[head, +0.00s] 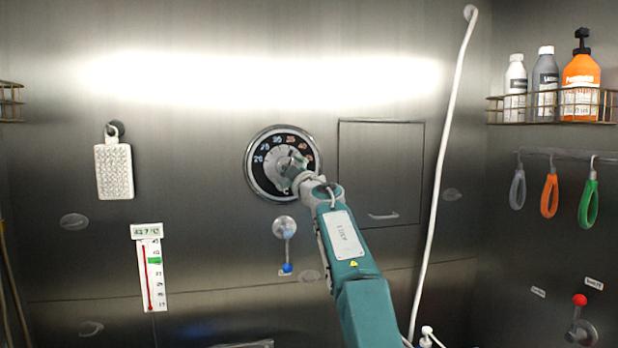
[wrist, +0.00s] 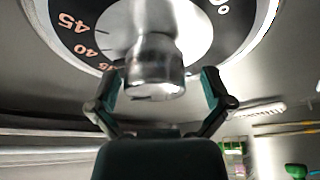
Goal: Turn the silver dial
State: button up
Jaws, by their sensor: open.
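The silver dial (head: 274,160) is on the back metal wall, inside a round black scale with numbers and a bright rim. In the wrist view its round metal knob (wrist: 155,66) stands out from a pale disc, with 45 and 40 on the scale at left. My gripper (head: 293,172) is in front of the dial and hides part of its right and lower face. In the wrist view my gripper (wrist: 160,80) is open, with one finger on each side of the knob. Small gaps seem to show beside the knob; contact is not clear.
Below the dial is a small lever with a blue ball (head: 287,267). A closed panel (head: 381,170) and white hose (head: 447,140) are at right. A bottle rack (head: 550,121) is farther right.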

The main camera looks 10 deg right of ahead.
jog(key=shift+s+d+f, duration=0.1)
jog(key=shift+s, duration=0.25)
jog(key=s+d, duration=0.3)
jog(key=s, duration=0.8)
jog(key=shift+d, duration=0.15)
jog(key=shift+s, duration=0.1)
jog(key=w+a+f+m+t+h, duration=0.25)
jog(key=a+m+h, duration=0.2)
jog(key=m, duration=0.75)
jog(key=shift+h, duration=0.45)
jog(key=shift+d+f+x, duration=0.1)
jog(key=shift+d+x, duration=0.05)
jog(key=shift+x, duration=1.55)
jog(key=shift+d+f+x, duration=0.1)
jog(key=shift+d+x, duration=0.1)
jog(key=shift+x, duration=1.55)
jog(key=shift+d+f+x, duration=0.1)
jog(key=shift+d+x, duration=0.05)
jog(key=shift+x, duration=1.55)
jog(key=shift+w, duration=0.2)
